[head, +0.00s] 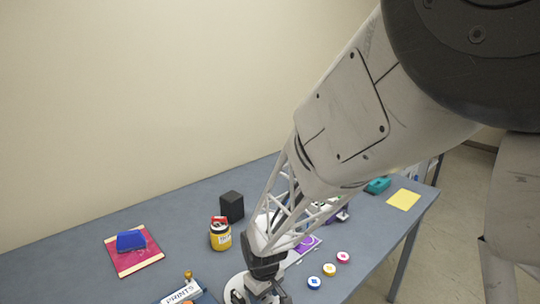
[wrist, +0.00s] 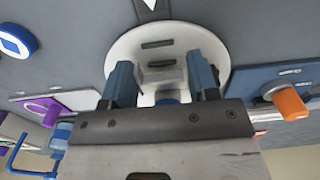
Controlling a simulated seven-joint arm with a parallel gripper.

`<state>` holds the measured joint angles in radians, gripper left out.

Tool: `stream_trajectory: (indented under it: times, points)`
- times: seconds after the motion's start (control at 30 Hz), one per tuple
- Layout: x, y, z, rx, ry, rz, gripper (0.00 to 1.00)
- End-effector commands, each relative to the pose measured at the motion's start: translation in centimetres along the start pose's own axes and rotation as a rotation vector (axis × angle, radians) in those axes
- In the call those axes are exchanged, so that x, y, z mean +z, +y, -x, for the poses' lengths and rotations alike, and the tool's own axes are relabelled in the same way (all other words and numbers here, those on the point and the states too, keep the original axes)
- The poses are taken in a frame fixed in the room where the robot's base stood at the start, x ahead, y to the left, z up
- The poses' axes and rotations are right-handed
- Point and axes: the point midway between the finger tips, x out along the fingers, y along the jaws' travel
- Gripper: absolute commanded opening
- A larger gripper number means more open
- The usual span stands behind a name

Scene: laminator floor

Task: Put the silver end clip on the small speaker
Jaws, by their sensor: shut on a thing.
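The small speaker (head: 232,206) is a black upright box on the blue-grey table in the head view, left of my arm and behind a yellow jar. Its top looks bare. My gripper (wrist: 165,92) is shut on a small pale grey piece, which I take to be the silver end clip (wrist: 160,76); the blue fingers and dark palm hide much of it. In the head view my gripper (head: 262,291) is low at the front of the table, over a white round plate (wrist: 122,52), in front and to the right of the speaker.
A yellow jar (head: 220,240) with something red on top stands close before the speaker. A blue block (head: 131,241) lies on a red board (head: 138,262) at left. A PRINTS box (head: 180,293) is at the front. Round coloured buttons (head: 329,269) and a purple card (head: 306,245) lie right.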

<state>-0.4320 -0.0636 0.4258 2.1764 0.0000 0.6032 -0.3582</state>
Motion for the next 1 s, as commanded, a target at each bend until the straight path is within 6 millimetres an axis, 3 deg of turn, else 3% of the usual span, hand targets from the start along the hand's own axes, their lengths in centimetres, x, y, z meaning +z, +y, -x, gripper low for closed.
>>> stream_trajectory:
  times: [0.27, 0.47, 1.0]
  points:
    - [0.0, 0.0, 0.4, 0.0, 0.001, 0.0, 0.32]
    - [-0.1, 0.0, 1.8, 0.001, 0.003, 0.0, 0.32]
    - [0.0, 0.0, 9.1, 0.0, 0.001, 0.0, 0.32]
